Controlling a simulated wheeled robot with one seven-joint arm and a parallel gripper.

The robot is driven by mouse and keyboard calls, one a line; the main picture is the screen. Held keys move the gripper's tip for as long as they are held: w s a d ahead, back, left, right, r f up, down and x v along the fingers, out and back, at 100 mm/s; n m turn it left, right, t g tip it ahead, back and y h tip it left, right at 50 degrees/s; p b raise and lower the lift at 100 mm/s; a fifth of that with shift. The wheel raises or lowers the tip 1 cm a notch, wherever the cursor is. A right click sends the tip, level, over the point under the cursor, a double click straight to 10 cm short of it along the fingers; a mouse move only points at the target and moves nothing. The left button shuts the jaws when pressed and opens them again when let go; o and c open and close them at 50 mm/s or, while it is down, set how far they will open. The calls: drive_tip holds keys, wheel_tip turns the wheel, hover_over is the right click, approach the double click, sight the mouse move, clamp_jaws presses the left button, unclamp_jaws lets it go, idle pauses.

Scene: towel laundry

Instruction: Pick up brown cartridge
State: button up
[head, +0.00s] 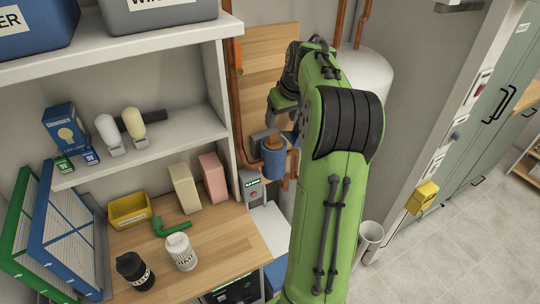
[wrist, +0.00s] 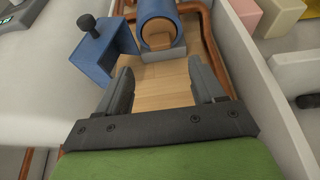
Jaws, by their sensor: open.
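A brown round piece (head: 273,143), which looks like the cartridge, sits in the open end of a blue cylindrical housing (head: 274,165) on the wooden wall panel. In the wrist view the brown end (wrist: 158,40) shows inside the blue rim (wrist: 157,10), beyond the fingertips; most of it is hidden in the housing. My gripper (head: 271,117) is just above the housing in the head view, apart from it. The wrist view shows my gripper (wrist: 163,75) open and empty, with wood panel between the fingers.
A blue bracket (wrist: 103,48) with a black knob is left of the housing in the wrist view. Copper pipes (head: 238,120) run beside the panel. The shelf unit (head: 218,90) stands close on the left. A white tank (head: 368,75) is behind my arm.

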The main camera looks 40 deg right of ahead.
sight(274, 134)
drive_tip(key=x, duration=0.3)
drive_tip(key=shift+w+d+f, duration=0.15)
drive_tip(key=shift+w+f, duration=0.1)
drive_tip(key=shift+f, duration=0.05)
drive_tip(key=x, duration=0.5)
drive_tip(key=shift+p, duration=0.3)
drive_tip(key=shift+w+f, duration=0.25)
drive_tip(key=shift+f, duration=0.05)
drive_tip(key=shift+s+r, duration=0.1)
drive_tip(key=shift+s, duration=0.05)
drive_tip(key=shift+c, duration=1)
clamp_jaws()
